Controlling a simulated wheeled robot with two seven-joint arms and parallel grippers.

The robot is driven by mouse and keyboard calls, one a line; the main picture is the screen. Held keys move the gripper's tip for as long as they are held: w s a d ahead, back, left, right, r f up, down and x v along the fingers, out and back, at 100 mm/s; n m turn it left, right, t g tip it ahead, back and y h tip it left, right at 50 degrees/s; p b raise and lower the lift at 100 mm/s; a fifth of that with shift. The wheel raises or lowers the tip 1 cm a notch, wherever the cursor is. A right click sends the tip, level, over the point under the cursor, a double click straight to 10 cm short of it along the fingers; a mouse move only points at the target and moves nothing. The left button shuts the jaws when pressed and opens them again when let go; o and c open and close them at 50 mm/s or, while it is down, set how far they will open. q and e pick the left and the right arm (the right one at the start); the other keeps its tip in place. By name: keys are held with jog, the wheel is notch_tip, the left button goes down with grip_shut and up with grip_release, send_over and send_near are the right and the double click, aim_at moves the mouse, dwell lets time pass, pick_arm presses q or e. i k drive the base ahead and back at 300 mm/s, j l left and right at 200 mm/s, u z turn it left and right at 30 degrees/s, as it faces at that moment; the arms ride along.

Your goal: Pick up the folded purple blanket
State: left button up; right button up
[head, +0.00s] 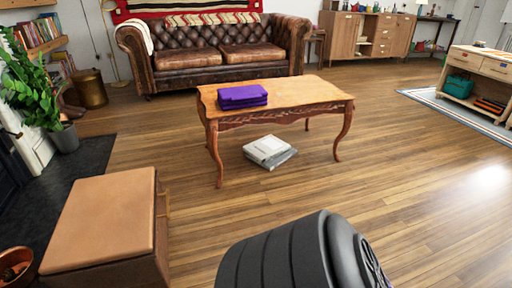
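The folded purple blanket (242,97) lies flat in a neat stack on the left part of a wooden coffee table (308,93). The table has curved legs and stands in the middle of the room, some way ahead of me. Neither of my grippers shows in the head view. A dark part at the bottom edge looks like one of my own links. Nothing touches the blanket except the table top.
A white stack (270,151) lies on the floor under the table. A brown leather sofa (215,57) stands behind it. A tan box-like seat (104,222) is at near left, with a potted plant (36,92) beyond. The wooden floor (410,190) at right is clear.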

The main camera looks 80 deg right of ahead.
aim_at(231, 98)
jog(key=k+l+z, duration=0.15)
jog(key=z, duration=0.3)
jog(key=k+l+z, duration=0.1)
jog(key=z, duration=0.35)
jog(key=l+z, duration=0.3)
jog(key=z, duration=0.15)
jog(key=k+l+z, duration=0.1)
jog(key=l+z, duration=0.15)
jog(key=z, duration=0.2)
jog(key=l+z, duration=0.2)
jog(key=z, duration=0.25)
jog(key=i, duration=0.1)
